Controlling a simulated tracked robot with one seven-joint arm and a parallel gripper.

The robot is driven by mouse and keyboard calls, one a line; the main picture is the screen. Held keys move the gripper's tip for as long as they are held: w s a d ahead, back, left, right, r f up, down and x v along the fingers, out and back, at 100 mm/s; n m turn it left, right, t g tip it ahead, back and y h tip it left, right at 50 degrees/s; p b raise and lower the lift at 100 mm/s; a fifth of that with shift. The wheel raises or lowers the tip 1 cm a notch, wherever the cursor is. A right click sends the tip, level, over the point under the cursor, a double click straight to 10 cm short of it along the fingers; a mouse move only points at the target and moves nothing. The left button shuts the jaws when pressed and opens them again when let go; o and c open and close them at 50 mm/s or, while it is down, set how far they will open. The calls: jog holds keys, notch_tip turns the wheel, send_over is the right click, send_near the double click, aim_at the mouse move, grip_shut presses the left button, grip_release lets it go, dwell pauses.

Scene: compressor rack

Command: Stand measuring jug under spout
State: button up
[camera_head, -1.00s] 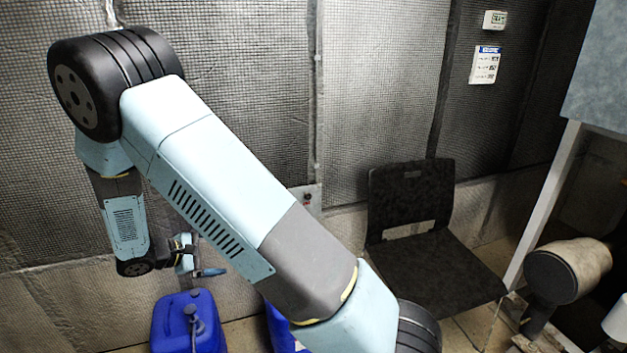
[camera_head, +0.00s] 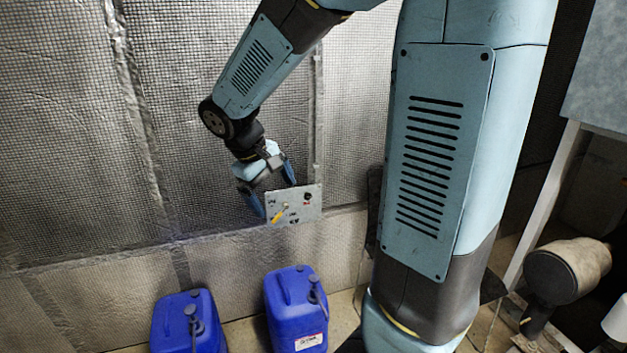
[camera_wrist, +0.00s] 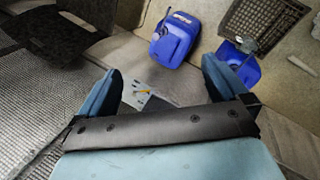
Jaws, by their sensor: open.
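My gripper (camera_head: 273,190) is open and empty in the head view, with its blue fingers spread in front of the wall beside a small grey panel (camera_head: 308,207) with a yellow lever. In the wrist view the two fingers of my gripper (camera_wrist: 163,88) stand wide apart, and the panel (camera_wrist: 150,100) shows between them. I cannot make out a measuring jug in either view. I cannot tell whether either fitting is the spout.
A black chair (camera_wrist: 62,32) shows in the wrist view; my arm hides most of it in the head view. A cylindrical machine part (camera_head: 568,270) stands at the right. A white object (camera_head: 617,320), cut off by the right edge, is unclear. Mesh-covered wall (camera_head: 70,150) lies behind.

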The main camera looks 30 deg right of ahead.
jog(key=s+d+r+m+t+y, duration=0.1)
jog(key=s+r, duration=0.3)
jog(key=s, duration=0.4)
jog(key=s+d+r+m+t+y, duration=0.1)
jog(key=s+r+m+t+y, duration=0.2)
jog(key=s+r, duration=0.2)
jog(key=s, duration=0.2)
jog(key=shift+s+r+m+t, duration=0.15)
jog(key=shift+s+m+t, duration=0.15)
jog(key=shift+s+t, duration=0.1)
